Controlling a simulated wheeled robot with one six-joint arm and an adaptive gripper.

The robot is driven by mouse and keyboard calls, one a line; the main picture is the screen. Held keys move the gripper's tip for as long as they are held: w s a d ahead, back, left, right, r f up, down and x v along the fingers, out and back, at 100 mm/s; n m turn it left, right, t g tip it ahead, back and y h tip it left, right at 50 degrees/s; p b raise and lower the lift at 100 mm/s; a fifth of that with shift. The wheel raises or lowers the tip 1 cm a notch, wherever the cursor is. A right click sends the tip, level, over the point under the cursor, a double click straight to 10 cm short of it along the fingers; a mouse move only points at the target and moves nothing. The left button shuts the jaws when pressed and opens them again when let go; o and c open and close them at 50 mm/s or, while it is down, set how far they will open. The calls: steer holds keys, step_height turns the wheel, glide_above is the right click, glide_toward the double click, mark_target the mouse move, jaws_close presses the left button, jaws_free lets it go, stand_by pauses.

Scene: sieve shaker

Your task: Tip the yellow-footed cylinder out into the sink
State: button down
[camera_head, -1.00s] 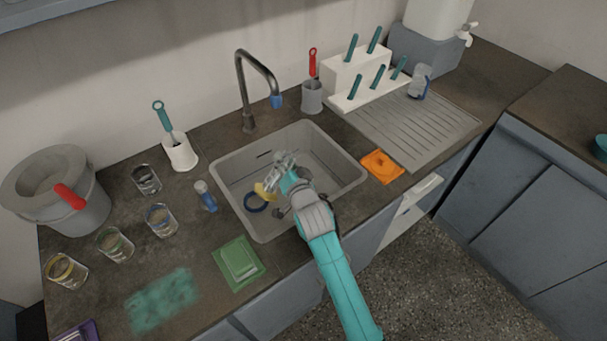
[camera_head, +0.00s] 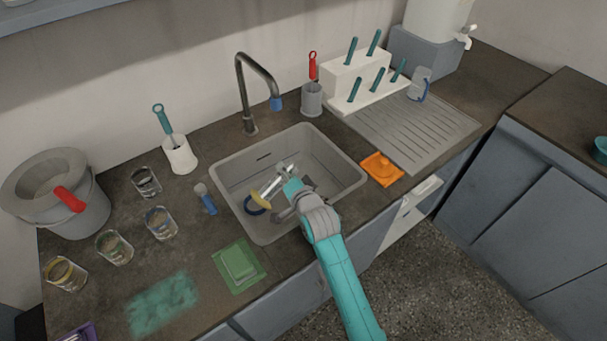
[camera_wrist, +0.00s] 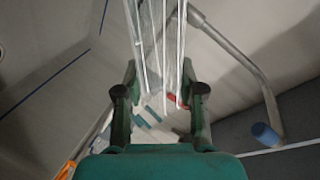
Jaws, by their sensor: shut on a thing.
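My gripper (camera_head: 283,184) is over the sink (camera_head: 334,163), shut on the clear yellow-footed cylinder (camera_head: 271,186). The cylinder is tilted well over, with its yellow foot (camera_head: 257,201) toward the lower left and its other end toward the upper right of the head view. In the wrist view my gripper's fingers (camera_wrist: 160,95) stand on either side of the clear tube (camera_wrist: 158,45); the foot is out of that view. I cannot tell whether any liquid is in the cylinder. A dark blue ring shape shows beside the yellow foot, partly covered by it.
The tap (camera_head: 249,95) stands behind the sink, its blue tip (camera_head: 276,103) near the back edge. An orange item (camera_head: 381,168) lies right of the sink. A blue-based bottle (camera_head: 206,198) and several glass beakers (camera_head: 161,223) stand left. A green tray (camera_head: 239,265) lies front left.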

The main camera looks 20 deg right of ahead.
steer(key=shift+d+f+m+g+y+b, duration=0.15)
steer(key=shift+f+m+y+b, duration=0.3)
steer(key=shift+b, duration=0.5)
steer(key=shift+f+m+g+y+b, duration=0.15)
steer(key=shift+f+m+b, duration=0.2)
steer(key=shift+m+b, duration=0.45)
steer(key=shift+w+d+r+m+y+b, duration=0.15)
steer(key=shift+d+m+b, duration=0.1)
steer(key=shift+d+b, duration=0.15)
steer(key=shift+w+d+r+m+y+b, duration=0.1)
steer(key=shift+d+r+m+y+b, duration=0.05)
steer(key=shift+d+m+b, duration=0.15)
stand_by(0.7)
steer(key=shift+d+r+m+g+y, duration=0.1)
steer(key=shift+r+m+g+y, duration=0.25)
steer(key=shift+m, duration=0.45)
stand_by(1.1)
steer(key=n, duration=0.1)
steer(key=a+f+n+h, duration=0.1)
steer(key=a+n, duration=0.1)
steer(key=shift+s+f, duration=0.15)
steer(key=shift+s, duration=0.1)
steer(key=shift+d+h, duration=0.15)
steer(key=shift+h, duration=0.2)
